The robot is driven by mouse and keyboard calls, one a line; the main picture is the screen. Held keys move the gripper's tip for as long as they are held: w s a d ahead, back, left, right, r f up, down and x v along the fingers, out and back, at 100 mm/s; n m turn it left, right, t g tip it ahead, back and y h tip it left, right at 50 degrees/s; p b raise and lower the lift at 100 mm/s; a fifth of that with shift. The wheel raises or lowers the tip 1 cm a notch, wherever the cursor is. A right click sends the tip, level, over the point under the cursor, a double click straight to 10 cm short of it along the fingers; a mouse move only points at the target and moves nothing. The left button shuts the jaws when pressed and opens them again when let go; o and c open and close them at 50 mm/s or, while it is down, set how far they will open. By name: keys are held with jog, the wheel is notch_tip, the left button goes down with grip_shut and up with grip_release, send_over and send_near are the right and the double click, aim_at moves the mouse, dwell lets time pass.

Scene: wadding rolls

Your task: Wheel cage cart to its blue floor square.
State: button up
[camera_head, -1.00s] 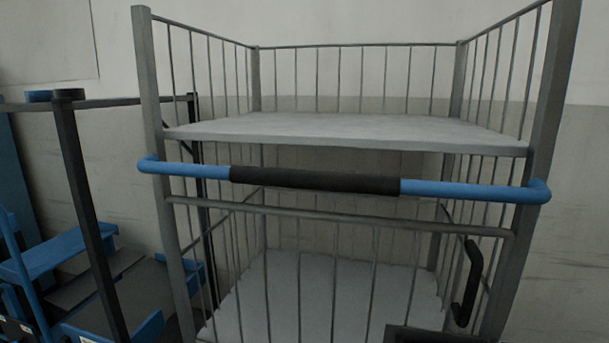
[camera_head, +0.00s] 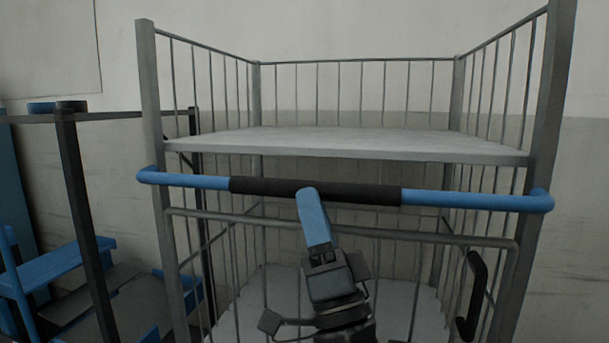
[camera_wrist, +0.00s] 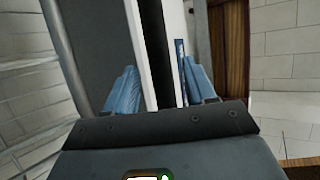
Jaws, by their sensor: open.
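The cage cart (camera_head: 343,143) stands straight ahead in the head view, a grey wire cage with a grey upper shelf and a lower deck. Its blue push handle (camera_head: 470,198) with a black grip sleeve (camera_head: 265,186) runs across the near side. My gripper (camera_head: 308,192) is raised in front of the sleeve's middle, its blue fingers overlapping the sleeve's lower edge in the picture; I cannot tell if they touch. In the wrist view the two blue fingers (camera_wrist: 157,80) are apart with nothing held between them. The blue floor square is not in view.
A blue and black frame (camera_head: 85,225) with blue steps stands close at the cart's left. A pale wall is behind the cart. A black curved handle (camera_head: 472,295) is at the cart's lower right. The wrist view shows a brown wooden piece (camera_wrist: 232,50) at right.

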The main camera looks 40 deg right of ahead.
aim_at(305, 182)
jog(key=p+x, duration=0.1)
jog(key=x, duration=0.4)
jog(key=shift+w+r+p, duration=0.25)
jog(key=shift+r+p, duration=0.05)
jog(key=shift+p, duration=0.1)
grip_shut()
